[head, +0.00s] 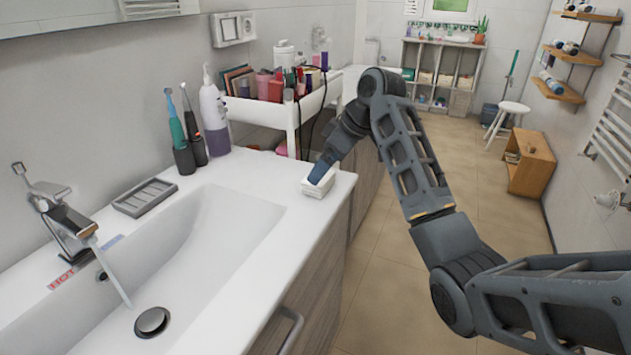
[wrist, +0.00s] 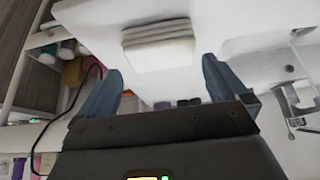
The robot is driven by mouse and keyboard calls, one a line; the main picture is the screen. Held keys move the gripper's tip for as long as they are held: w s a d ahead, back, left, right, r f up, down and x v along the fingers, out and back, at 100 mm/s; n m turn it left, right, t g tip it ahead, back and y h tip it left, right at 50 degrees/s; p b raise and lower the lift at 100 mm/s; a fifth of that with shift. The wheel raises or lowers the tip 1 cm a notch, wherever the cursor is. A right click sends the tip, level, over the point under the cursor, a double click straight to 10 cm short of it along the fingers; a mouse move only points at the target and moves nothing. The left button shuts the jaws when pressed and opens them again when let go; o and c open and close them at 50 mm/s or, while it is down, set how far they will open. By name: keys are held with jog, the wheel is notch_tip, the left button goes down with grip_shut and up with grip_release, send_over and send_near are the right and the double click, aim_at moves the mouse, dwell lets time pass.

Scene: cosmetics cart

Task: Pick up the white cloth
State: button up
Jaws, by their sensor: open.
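The white cloth (head: 317,184) is a small folded stack lying on the right end of the white sink counter. In the wrist view the cloth (wrist: 158,45) shows its folded layers, just beyond the fingers and roughly centred between them. My gripper (head: 320,175) is at the cloth in the head view, and a blue-grey finger covers part of it. In the wrist view my gripper (wrist: 165,78) has its two fingers spread apart with nothing held between them. I cannot tell whether a finger touches the cloth.
The sink basin (head: 215,240) and running tap (head: 65,215) are left of the cloth. A grey soap dish (head: 145,197), toothbrushes (head: 183,130) and a bottle (head: 213,115) stand behind. A white cart (head: 262,112) holding cosmetics is beyond the counter's end.

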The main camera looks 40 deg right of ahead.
jog(key=shift+x, duration=2.3)
jog(key=shift+s, duration=0.1)
jog(key=shift+c, duration=0.5)
jog(key=c, duration=0.6)
jog(key=shift+o, duration=0.2)
jog(key=shift+r, duration=0.1)
jog(key=shift+r, duration=0.3)
notch_tip(320, 180, up, 3)
jog(key=shift+r, duration=0.1)
jog(key=s+d+r, duration=0.7)
jog(key=d, duration=0.2)
jog(key=shift+s, duration=0.2)
